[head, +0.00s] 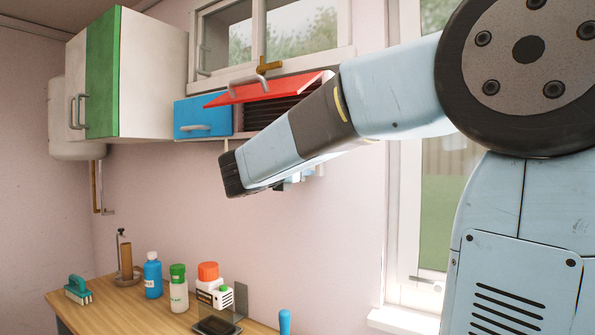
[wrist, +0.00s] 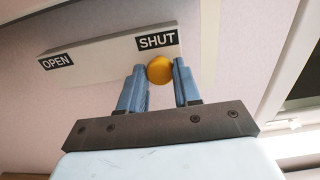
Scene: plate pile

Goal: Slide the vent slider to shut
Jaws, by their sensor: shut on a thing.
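The vent slider's yellow-orange knob (wrist: 160,69) shows in the wrist view between the blue fingers of my gripper (wrist: 159,82). My gripper is shut on the knob. The knob sits at the lower edge of a pale label strip (wrist: 105,56), just below the black SHUT label (wrist: 158,39). The black OPEN label (wrist: 56,62) is at the strip's left end, away from the knob. In the head view my arm hides the knob, and my gripper's fingers are mostly hidden below the wall unit.
A red flap (head: 270,90) stands raised over dark slats, beside a blue drawer (head: 203,118). A green and white cabinet (head: 103,75) hangs at left. A wooden table (head: 120,305) below holds several bottles and a brush (head: 78,290). A window (head: 265,35) is above.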

